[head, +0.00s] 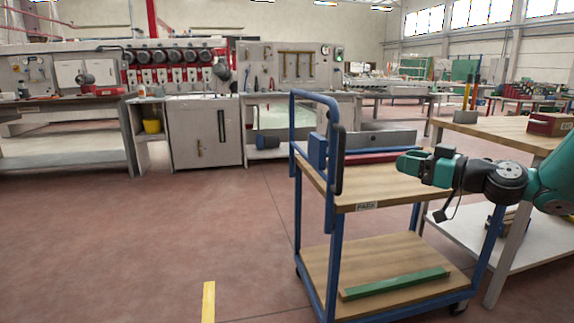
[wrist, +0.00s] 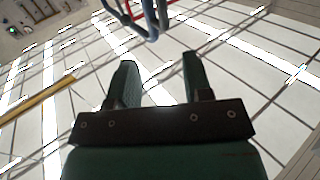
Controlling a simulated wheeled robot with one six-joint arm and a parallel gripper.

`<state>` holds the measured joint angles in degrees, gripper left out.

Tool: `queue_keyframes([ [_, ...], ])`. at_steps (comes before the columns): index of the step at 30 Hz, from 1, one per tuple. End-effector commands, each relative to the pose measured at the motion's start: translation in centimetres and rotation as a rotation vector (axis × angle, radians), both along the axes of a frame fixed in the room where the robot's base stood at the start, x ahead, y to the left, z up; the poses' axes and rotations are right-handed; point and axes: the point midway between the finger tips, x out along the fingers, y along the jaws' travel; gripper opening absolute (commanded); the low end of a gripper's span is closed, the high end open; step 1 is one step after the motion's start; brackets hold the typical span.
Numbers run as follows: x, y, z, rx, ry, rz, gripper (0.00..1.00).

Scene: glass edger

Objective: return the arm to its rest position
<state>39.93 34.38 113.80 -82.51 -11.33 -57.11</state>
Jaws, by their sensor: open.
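My arm reaches in from the right edge in the head view. My gripper (head: 402,163) points left above the wooden top of the blue cart (head: 388,190). In the wrist view my gripper (wrist: 158,63) has its two green fingers apart, with nothing between them. The rest of the arm runs out of the picture at the right.
The cart has a tall blue handle (head: 335,150), a red bar (head: 385,157) on top and a green bar (head: 397,283) on its lower shelf. A wooden-topped table (head: 500,133) stands behind the arm. Floor at left is clear, with a yellow strip (head: 208,302).

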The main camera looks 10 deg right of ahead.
Motion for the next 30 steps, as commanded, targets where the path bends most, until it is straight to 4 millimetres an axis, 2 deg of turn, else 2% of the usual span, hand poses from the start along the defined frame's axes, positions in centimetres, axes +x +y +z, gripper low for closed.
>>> queue_keyframes([
  [2,-0.3,2.0,0.1,-0.014,0.032,0.041,0.46],
  [4,-0.9,5.2,0.2,-0.034,0.097,0.104,0.46],
  [7,-3.4,11.7,-0.3,-0.094,0.256,0.228,0.46],
  [9,-6.5,16.5,-0.9,-0.156,0.403,0.313,0.46],
  [10,-8.1,18.3,-1.2,-0.188,0.47,0.34,0.46],
  [12,-12.2,21.5,-2.1,-0.26,0.622,0.384,0.46],
  [14,-15.6,23.3,-2.8,-0.322,0.738,0.397,0.46],
  [15,-17.8,24.0,-3.3,-0.362,0.808,0.395,0.46],
  [19,-23.8,24.8,-4.5,-0.469,0.99,0.357,0.46],
  [25,-31.3,23.5,-5.9,-0.602,1.189,0.239,0.46],
  [26,-32.3,23.1,-6.1,-0.618,1.213,0.216,0.46],
  [27,-32.1,23.0,-4.4,-0.612,1.22,0.209,0.46],
  [30,-31.9,23.0,-2.1,-0.609,1.221,0.21,0.46],
])
